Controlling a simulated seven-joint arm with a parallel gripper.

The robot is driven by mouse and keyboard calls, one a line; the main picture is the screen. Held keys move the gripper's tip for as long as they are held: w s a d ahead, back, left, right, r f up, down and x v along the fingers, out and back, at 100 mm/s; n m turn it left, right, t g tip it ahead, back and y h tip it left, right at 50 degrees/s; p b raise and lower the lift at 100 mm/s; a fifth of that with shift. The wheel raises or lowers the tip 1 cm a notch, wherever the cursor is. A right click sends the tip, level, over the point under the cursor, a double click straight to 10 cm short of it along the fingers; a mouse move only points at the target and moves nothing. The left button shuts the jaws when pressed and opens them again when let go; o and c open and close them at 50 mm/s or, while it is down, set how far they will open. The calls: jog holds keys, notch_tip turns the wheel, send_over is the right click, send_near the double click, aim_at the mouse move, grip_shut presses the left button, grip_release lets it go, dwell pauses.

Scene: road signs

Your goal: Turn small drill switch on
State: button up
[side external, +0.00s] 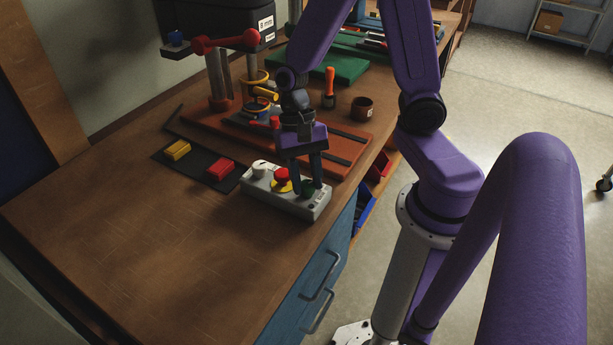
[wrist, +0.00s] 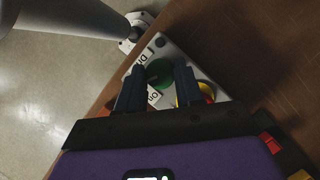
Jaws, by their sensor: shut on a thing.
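A grey switch box (side external: 286,198) stands near the right edge of the wooden bench in the side external view. It bears a white knob (side external: 261,168), a red button on a yellow base (side external: 281,178) and a green switch (side external: 309,190). My gripper (side external: 307,185) points down over the box's right end, its two dark fingers on either side of the green switch and shut on it. The fingers partly cover the red and yellow button (wrist: 194,92).
A drill press (side external: 218,80) on a red base stands behind the box. A black mat (side external: 196,164) with a yellow block (side external: 177,150) and a red block (side external: 219,168) lies to the left. A dark cup (side external: 362,107) and an orange-handled tool (side external: 329,87) stand behind. The front left bench is clear.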

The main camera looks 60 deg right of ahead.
jog(key=n+h, duration=0.1)
jog(key=n, duration=0.2)
jog(key=n+g+h, duration=0.1)
jog(key=n, duration=0.2)
jog(key=shift+a, duration=0.2)
jog(key=n+h, duration=0.1)
jog(key=n, duration=0.3)
jog(key=shift+a+n+h, duration=0.1)
jog(key=shift+n+h, duration=0.3)
jog(key=o, duration=1)
jog(key=shift+w, duration=0.1)
jog(key=v, duration=1.7)
jog(key=shift+a+r, duration=0.2)
